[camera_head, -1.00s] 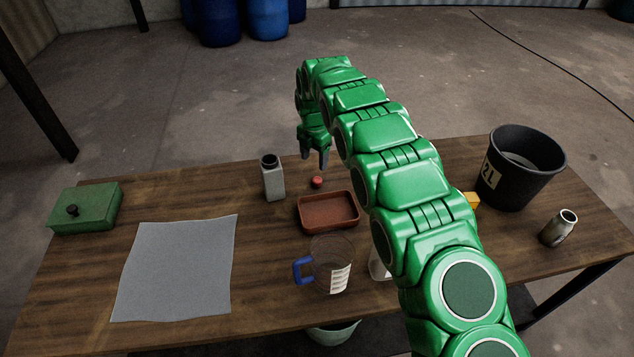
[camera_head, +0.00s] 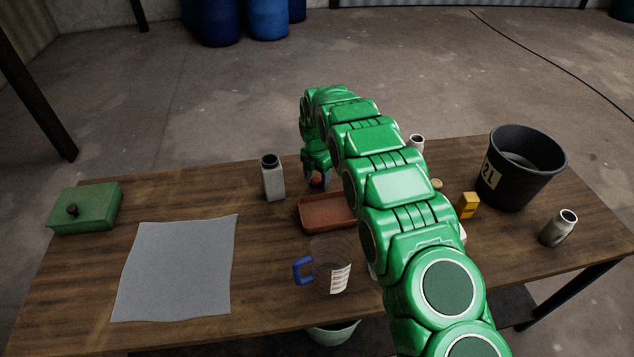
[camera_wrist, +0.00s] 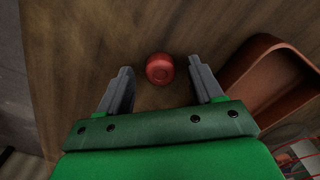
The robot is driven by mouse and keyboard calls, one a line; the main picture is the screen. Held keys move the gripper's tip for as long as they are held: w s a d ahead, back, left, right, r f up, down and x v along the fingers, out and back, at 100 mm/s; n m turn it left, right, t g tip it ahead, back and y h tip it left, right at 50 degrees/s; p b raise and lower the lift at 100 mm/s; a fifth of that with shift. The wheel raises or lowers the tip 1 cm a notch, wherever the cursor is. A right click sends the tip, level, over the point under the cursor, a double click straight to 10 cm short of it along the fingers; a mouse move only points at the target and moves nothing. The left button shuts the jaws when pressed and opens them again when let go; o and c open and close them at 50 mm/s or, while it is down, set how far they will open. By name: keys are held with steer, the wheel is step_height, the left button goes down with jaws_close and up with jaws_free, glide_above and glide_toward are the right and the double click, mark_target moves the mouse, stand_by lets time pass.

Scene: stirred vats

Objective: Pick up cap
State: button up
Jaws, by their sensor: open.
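The cap is a small round red piece (camera_wrist: 160,69). In the wrist view it lies on the wooden table just beyond and between the spread fingers of my gripper (camera_wrist: 161,88). In the head view the cap (camera_head: 317,181) is partly hidden by my gripper (camera_head: 317,177), which is low over it. My gripper is open and holds nothing. I cannot tell whether a finger touches the cap.
A reddish-brown tray (camera_head: 325,224) stands close beside the cap, also in the wrist view (camera_wrist: 235,95). A grey open bottle (camera_head: 273,182) stands left of my gripper. A clear jug with blue handle (camera_head: 303,270) is nearer. A black bucket (camera_head: 530,190) stands right.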

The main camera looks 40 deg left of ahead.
mark_target(317, 179)
steer(key=c, duration=1.1)
steer(key=shift+r, duration=0.15)
steer(key=shift+w+r, duration=0.1)
steer(key=shift+r, duration=1.35)
steer(key=shift+s+d+r, duration=4.9)
steer(key=shift+s+d, duration=0.1)
